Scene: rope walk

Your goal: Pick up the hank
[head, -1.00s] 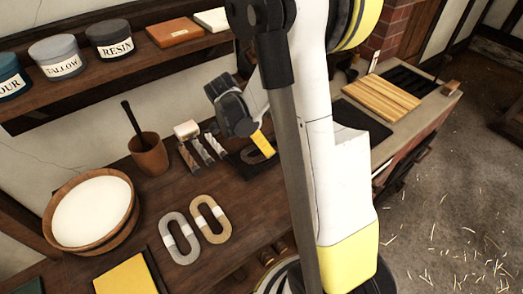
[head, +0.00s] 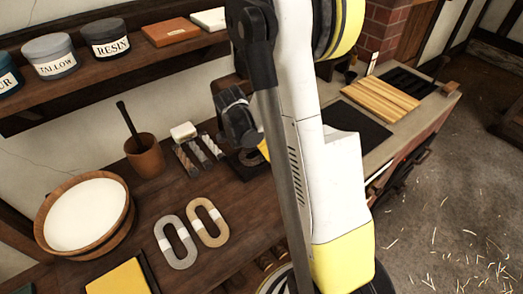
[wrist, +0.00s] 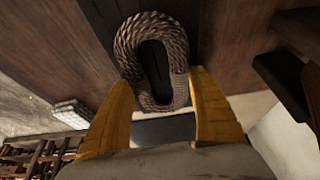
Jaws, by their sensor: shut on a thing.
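A dark brown rope hank (wrist: 178,45), a long twisted loop, is in the wrist view. Its lower end lies between the yellow fingers of my gripper (wrist: 163,105), which are shut on it. The loop points away from my gripper, over a dark surface. In the head view my gripper (head: 262,150) is mostly hidden behind my arm, above a dark tray (head: 236,169) on the bench; the held hank is hardly visible there. A grey hank (head: 166,245) and a tan hank (head: 196,226), each with white bands, lie side by side on the bench.
A wooden tub (head: 118,228) and a brown mortar (head: 146,156) stand on the bench at left. A shelf (head: 110,82) with labelled jars runs above. A slatted yellow board (head: 382,104) lies at right.

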